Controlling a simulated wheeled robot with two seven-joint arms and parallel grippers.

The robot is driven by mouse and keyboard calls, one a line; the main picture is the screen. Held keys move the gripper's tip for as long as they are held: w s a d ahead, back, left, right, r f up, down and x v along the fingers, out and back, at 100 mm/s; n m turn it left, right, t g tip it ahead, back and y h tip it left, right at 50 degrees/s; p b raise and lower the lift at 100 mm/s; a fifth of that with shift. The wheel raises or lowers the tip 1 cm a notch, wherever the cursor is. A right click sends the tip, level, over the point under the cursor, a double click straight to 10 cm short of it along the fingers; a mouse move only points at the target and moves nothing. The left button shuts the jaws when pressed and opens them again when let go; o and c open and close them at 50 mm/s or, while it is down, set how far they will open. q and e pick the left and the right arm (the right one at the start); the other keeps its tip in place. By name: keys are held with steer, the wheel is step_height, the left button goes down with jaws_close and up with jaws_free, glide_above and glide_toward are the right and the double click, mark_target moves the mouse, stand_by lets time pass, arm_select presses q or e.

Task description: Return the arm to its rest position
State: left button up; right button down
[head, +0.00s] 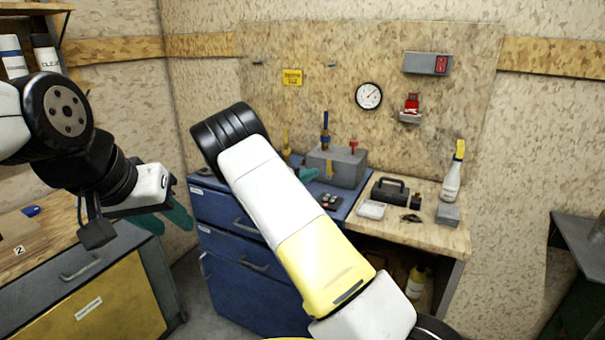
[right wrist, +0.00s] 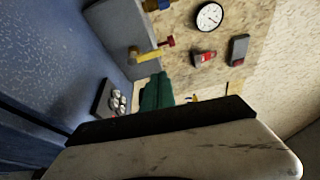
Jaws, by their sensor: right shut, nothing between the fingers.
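My right arm (head: 300,240) reaches up across the middle of the head view, in front of the blue drawer cabinet. My right gripper is mostly hidden behind it; only a bit of green finger (head: 305,175) shows. In the right wrist view the green fingers of my right gripper (right wrist: 157,92) are together, with nothing between them. My left gripper (head: 168,215) hangs at the left, near the yellow-fronted cabinet. Its green fingers are partly covered by its white body, so its opening is unclear.
A blue drawer cabinet (head: 225,208) carries a grey block (head: 340,168) with upright tools. A wooden bench (head: 440,232) holds a black-handled case (head: 390,192) and a spray bottle (head: 452,178). A yellow-fronted cabinet (head: 110,308) stands left. A dark table (head: 580,235) is at right.

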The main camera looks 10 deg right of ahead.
steer(key=s+d+r+m+g+y, duration=0.3)
steer(key=s+d+m+g, duration=0.1)
steer(key=s+m, duration=0.6)
steer(key=s+d+r+m+g+y, duration=0.2)
steer(key=s+d+m+g+y, duration=0.25)
steer(key=s+m, duration=0.55)
steer(key=s+a+r+m+t+y, duration=0.1)
steer(key=s+a+r+m+y, duration=0.2)
steer(key=s+m, duration=0.4)
steer(key=s+a+r+m+t+y, duration=0.2)
steer(key=s+a+r+m+y, duration=0.1)
steer(key=s+m, duration=0.4)
steer(key=s+a+r+m+t+y, duration=0.1)
steer(key=s+a+r+m+y, duration=0.2)
steer(key=s+m, duration=0.4)
steer(key=shift+s+a+r+m, duration=0.3)
steer(key=shift+s+a+r, duration=0.3)
steer(key=shift+s+a, duration=0.45)
